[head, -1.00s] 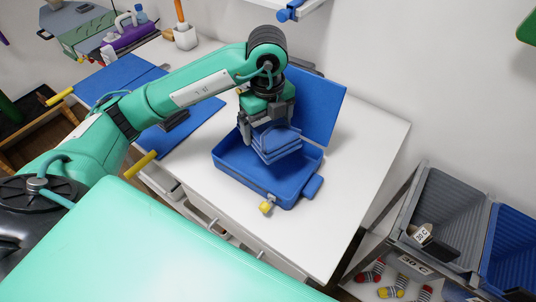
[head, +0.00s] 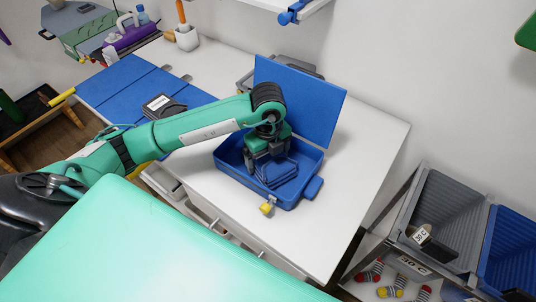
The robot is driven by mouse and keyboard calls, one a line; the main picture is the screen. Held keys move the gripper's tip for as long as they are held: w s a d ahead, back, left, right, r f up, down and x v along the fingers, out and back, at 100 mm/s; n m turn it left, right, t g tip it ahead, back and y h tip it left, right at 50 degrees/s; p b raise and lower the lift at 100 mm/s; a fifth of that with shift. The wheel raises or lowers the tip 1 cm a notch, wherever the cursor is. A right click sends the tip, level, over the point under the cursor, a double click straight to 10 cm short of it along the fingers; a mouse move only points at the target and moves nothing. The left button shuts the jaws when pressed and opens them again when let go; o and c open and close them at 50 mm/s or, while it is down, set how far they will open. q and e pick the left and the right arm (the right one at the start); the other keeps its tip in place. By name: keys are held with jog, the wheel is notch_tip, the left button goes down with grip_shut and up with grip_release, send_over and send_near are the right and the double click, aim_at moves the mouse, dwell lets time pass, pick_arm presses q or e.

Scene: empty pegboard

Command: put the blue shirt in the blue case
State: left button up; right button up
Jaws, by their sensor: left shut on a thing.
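The blue case (head: 309,163) stands open on the white table, its lid (head: 310,104) raised at the back. The folded blue shirt (head: 278,174) is down inside the case, within its walls. My left gripper (head: 266,164) reaches into the case from above and is shut on the shirt. The gripper hides part of the shirt, and whether the shirt touches the case floor cannot be told. My right gripper is not in view.
A dark folded item with a white label (head: 160,104) lies on the blue mat (head: 128,82) at the left. Grey and blue bins (head: 445,212) stand at the right. The table right of the case is clear.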

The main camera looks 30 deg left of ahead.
aim_at(268, 156)
pick_arm(q)
jog(key=shift+f, duration=0.15)
jog(key=o, duration=0.8)
jog(key=shift+r, duration=0.35)
jog(key=shift+r+b, duration=0.75)
jog(key=shift+r, duration=5.1)
jog(key=shift+r, duration=0.1)
